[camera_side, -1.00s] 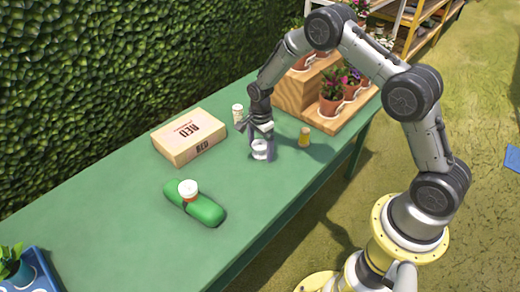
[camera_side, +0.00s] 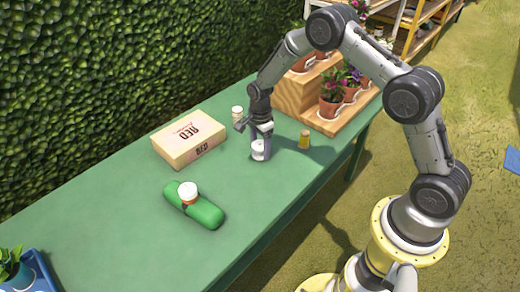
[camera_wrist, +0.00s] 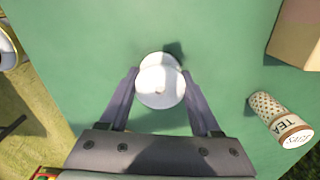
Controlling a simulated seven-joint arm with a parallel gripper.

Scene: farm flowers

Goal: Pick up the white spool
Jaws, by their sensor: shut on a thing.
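The white spool (camera_side: 258,151) stands on the green table in the side view, right under my gripper (camera_side: 261,142). In the wrist view the spool (camera_wrist: 161,80) shows from above as a white round thing between the two fingers of my gripper (camera_wrist: 160,90). The fingers are shut on its sides. It appears to be at table height; I cannot tell whether it is lifted at all.
A cardboard box (camera_side: 188,143) lies left of my gripper, with a pale tea tin (camera_side: 238,115) behind. A yellow jar (camera_side: 304,139) stands close on the right. A green case with a white-capped jar (camera_side: 188,191) lies in front. Potted flowers stand on a wooden step (camera_side: 320,122).

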